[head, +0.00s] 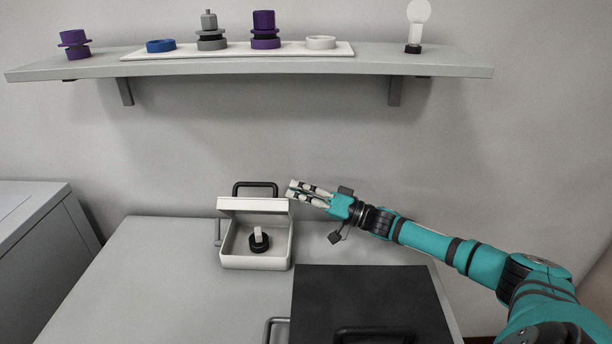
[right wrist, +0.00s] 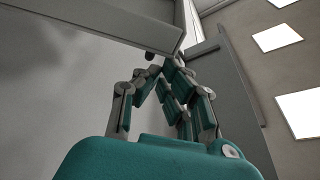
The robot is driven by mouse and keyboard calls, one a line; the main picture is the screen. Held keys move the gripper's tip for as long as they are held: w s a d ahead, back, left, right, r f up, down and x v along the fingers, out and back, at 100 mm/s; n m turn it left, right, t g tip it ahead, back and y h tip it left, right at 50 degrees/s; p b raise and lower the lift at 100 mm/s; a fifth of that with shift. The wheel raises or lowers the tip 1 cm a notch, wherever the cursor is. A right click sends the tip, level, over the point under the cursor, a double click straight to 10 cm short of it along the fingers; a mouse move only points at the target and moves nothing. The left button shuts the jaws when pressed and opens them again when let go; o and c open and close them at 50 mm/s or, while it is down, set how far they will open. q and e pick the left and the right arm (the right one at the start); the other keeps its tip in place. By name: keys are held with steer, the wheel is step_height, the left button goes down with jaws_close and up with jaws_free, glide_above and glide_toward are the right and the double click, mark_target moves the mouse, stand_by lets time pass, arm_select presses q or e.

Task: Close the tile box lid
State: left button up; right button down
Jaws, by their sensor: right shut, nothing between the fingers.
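The white tile box (head: 228,262) stands on the grey table in the head view. Its lid (head: 253,204) is raised above the back of the box, with a black handle (head: 255,184) behind it. The box's front is open, and a black round piece with a white tile (head: 258,240) shows inside. My right gripper (head: 292,190) is shut and empty, with its fingertips at the right end of the lid; whether they touch it is unclear. In the right wrist view, the fingers (right wrist: 168,66) are close below a grey panel edge. My left gripper is out of view.
A dark panel with a black handle (head: 365,300) lies at the table's front right. Bare table (head: 150,285) lies left of the box. A wall shelf (head: 440,66) holding knobs, rings and a bulb is above. A grey cabinet (head: 40,240) stands left.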

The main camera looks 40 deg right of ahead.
steer(key=s+a+f+n+g+y+b, duration=0.1)
steer(key=s+a+f+n+y+b, duration=0.2)
steer(key=n, duration=0.6)
steer(key=shift+s+a+f+g+y+b, duration=0.35)
steer(key=shift+s+a+f, duration=0.25)
steer(key=shift+s+f, duration=0.3)
steer(key=shift+r, duration=0.15)
